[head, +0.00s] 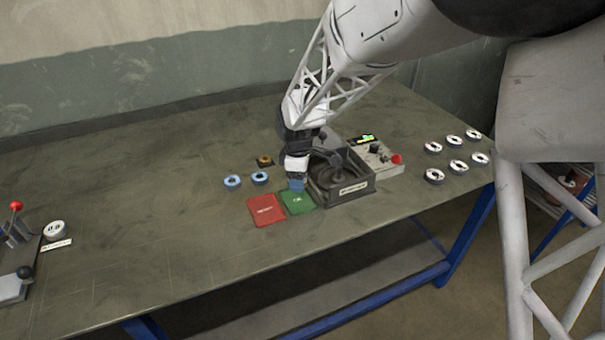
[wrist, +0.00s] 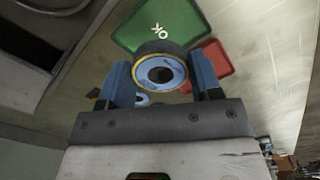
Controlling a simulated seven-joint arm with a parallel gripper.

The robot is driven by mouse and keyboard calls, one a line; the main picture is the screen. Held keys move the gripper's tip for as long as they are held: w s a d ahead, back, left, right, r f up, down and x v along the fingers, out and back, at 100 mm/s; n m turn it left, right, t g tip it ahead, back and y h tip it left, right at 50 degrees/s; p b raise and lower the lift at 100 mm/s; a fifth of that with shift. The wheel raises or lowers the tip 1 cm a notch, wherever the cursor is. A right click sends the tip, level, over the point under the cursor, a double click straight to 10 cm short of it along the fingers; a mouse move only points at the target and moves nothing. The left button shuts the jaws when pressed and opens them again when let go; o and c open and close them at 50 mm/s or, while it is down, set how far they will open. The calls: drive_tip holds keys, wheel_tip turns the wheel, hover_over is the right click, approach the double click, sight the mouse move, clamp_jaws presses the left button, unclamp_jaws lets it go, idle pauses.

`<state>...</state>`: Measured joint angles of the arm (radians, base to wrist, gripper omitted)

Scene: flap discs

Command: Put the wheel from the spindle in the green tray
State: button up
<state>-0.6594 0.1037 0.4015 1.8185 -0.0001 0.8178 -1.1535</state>
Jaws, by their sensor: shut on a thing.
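The wheel (wrist: 161,75) shows in the wrist view with a pale blue face, a yellow ring, a dark rim and a centre hole. My gripper (wrist: 160,68) is shut on it, with one blue finger on each side. In the head view my gripper (head: 297,185) is low, at the left part of the green tray (head: 299,205). The green tray, marked OK, also shows beyond the wheel in the wrist view (wrist: 125,38). Whether the wheel touches the tray I cannot tell. In the head view the wheel is not clearly visible behind the fingers.
A red tray (head: 266,211) lies left of the green one. A dark open-topped machine box (head: 346,192) stands close on the right, with a control panel (head: 380,158) beyond. Two blue wheels (head: 232,181) lie left; several white wheels (head: 434,176) lie right. The table's left middle is clear.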

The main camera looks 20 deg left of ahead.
sight(299, 200)
drive_tip(key=shift+f, duration=0.15)
drive_tip(key=shift+f, duration=2.15)
drive_tip(key=shift+f, duration=0.65)
drive_tip(key=o, duration=1)
drive_tip(key=shift+w+r, duration=0.15)
drive_tip(key=shift+r, duration=3.35)
